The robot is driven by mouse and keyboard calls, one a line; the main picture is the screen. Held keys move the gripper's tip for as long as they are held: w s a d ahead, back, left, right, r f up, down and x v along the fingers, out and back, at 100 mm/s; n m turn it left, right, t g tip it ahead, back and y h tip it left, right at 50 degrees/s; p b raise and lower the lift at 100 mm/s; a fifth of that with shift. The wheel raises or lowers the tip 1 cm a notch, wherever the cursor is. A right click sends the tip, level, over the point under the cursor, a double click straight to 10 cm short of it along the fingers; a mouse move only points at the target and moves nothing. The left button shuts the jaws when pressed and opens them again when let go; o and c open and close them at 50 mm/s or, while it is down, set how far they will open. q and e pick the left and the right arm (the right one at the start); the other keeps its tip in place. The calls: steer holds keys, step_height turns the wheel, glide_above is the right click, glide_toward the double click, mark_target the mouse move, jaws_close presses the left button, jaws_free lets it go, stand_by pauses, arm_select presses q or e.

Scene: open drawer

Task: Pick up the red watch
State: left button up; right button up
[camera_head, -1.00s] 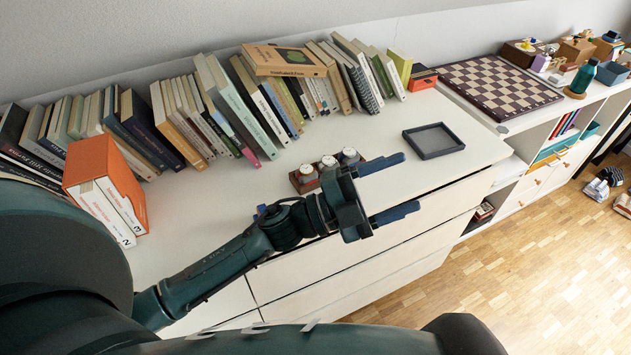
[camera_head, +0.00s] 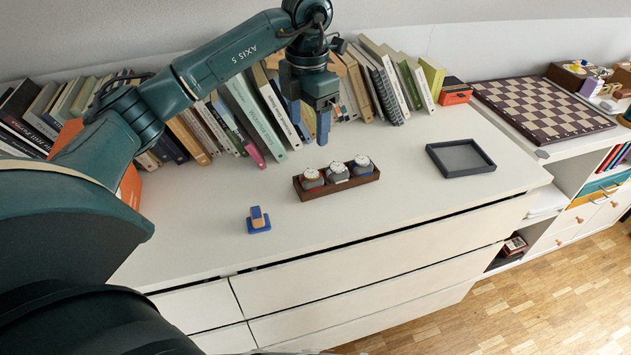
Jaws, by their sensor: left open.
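A dark brown box (camera_head: 340,184) on the white dresser top holds three watches in a row. The leftmost watch (camera_head: 312,178) has a pale face and a reddish strap; it looks like the red watch. The middle watch (camera_head: 338,171) looks grey and the right watch (camera_head: 362,164) has blue on it. My left gripper (camera_head: 308,126) is open and empty. It points down, above and behind the box in the picture, apart from the watches. My right gripper is not in view.
A row of books (camera_head: 250,120) stands along the wall behind and beside my left gripper. A blue and orange small object (camera_head: 258,220) sits left of the box. A dark empty tray (camera_head: 460,158) lies to the right.

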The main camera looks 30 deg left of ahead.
arm_select(q)
glide_above(313, 173)
steer(key=f, duration=0.6)
steer(key=shift+s+a, duration=0.2)
steer(key=shift+a, duration=0.15)
steer(key=shift+w+d+f, duration=0.1)
steer(key=shift+d+f, duration=0.1)
steer(key=shift+f, duration=1.2)
steer(key=shift+w+d+f, duration=0.1)
steer(key=shift+d+f, duration=0.05)
steer(key=shift+f, duration=1.2)
steer(key=shift+c, duration=0.6)
steer(key=c, duration=1)
steer(key=shift+o, duration=0.2)
